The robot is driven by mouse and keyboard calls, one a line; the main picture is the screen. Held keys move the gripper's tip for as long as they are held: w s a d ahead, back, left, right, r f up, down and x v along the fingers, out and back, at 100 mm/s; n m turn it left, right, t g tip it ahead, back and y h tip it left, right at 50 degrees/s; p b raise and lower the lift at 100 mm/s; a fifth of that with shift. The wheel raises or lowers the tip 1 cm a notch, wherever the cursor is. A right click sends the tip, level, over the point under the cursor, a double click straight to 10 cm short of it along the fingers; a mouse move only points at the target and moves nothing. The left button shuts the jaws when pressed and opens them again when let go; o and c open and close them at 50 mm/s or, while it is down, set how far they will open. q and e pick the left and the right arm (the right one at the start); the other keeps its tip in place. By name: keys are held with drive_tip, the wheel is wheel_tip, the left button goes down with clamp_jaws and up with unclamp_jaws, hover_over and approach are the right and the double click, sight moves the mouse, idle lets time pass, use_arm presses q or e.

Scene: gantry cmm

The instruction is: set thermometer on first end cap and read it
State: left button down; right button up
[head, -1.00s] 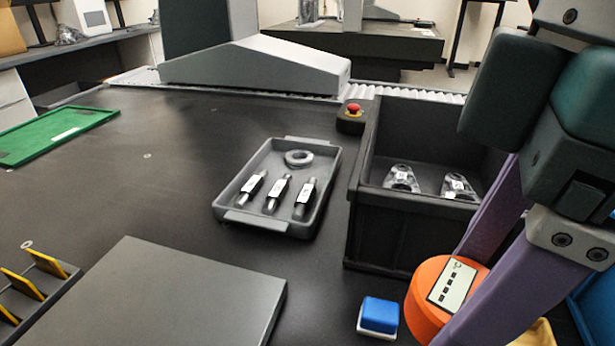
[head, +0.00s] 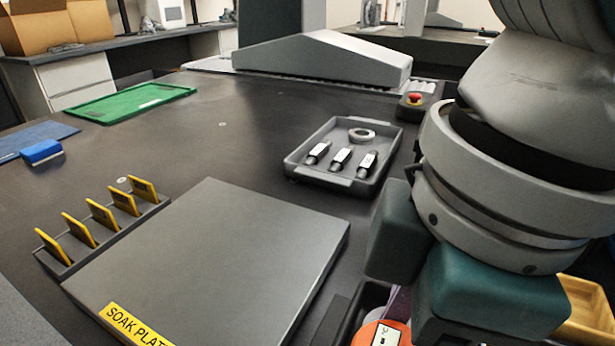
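The orange round thermometer (head: 366,334) with a pale display is at the bottom edge, right of the soak plate, and partly cut off. My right gripper (head: 396,310) is there, with one purple finger showing behind the thermometer; it appears shut on it. My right arm hides the other finger. My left gripper is out of view. The black bin with two metallic labelled parts, possibly the end caps, is hidden now; my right arm covers that area. I cannot read the display.
The grey soak plate (head: 215,250) fills the front middle. A grey tray (head: 300,170) holds three labelled cylinders and a ring. Yellow cards stand in a rack (head: 60,268) at left. A green mat (head: 130,103), blue block (head: 42,152) and red stop button (head: 415,98) lie further off.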

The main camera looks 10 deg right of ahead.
wheel_tip(320, 180, down, 5)
drive_tip(key=shift+r+b, duration=0.1)
drive_tip(key=shift+b, duration=0.5)
wheel_tip(320, 180, down, 4)
drive_tip(key=shift+f+b, duration=0.1)
drive_tip(key=shift+b, duration=0.65)
drive_tip(key=o, duration=1.4)
